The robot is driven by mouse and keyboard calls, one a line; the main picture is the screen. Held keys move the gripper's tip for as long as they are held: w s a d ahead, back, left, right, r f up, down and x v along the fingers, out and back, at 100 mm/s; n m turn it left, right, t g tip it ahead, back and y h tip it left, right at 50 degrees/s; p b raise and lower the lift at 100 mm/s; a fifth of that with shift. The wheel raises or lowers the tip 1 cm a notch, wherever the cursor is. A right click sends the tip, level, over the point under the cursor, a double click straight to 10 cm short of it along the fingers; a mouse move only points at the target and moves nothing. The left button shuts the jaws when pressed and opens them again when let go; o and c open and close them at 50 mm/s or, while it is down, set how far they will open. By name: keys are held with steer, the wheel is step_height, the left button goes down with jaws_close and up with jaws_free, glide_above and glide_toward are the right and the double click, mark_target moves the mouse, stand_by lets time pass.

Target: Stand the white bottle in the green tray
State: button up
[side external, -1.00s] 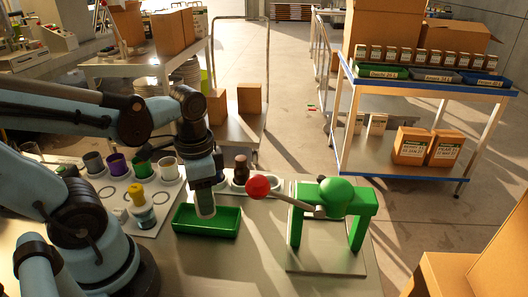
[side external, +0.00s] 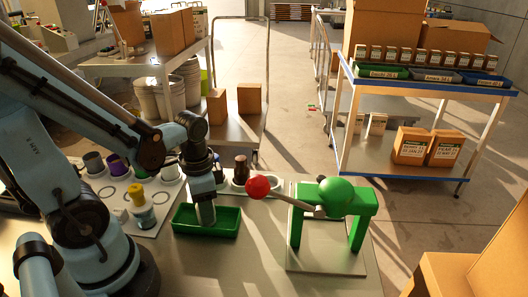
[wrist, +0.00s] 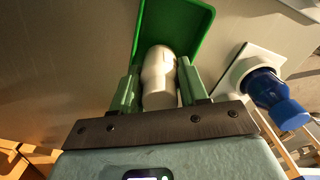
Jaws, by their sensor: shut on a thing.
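The white bottle (side external: 207,213) is upright over the green tray (side external: 228,222), with its lower end down inside the tray's outline in the side view. Whether its base touches the tray floor I cannot tell. My gripper (side external: 205,193) is shut on the bottle from above. In the wrist view the bottle (wrist: 159,80) sits between the two green fingers of my gripper (wrist: 158,92), with the green tray (wrist: 178,20) beyond it.
A green press (side external: 338,197) with a red-knobbed lever (side external: 258,188) stands right of the tray. A white board with colored cups (side external: 117,165) lies left. A blue-topped item (wrist: 275,95) in a white holder shows in the wrist view. Bare table lies in front of the tray.

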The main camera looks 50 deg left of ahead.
steer(key=shift+f, duration=0.1)
steer(key=o, duration=1.2)
steer(key=shift+r, duration=6)
steer(key=w+d+n+t, duration=0.1)
steer(key=w+t, duration=0.1)
steer(key=w+d+n+t, duration=0.1)
steer(key=w+t, duration=0.1)
steer(key=w+d+f+n+t, duration=0.1)
steer(key=w+d+t, duration=0.1)
steer(key=w+t, duration=0.1)
steer(key=shift+d+n, duration=0.1)
steer(key=shift+n, duration=0.2)
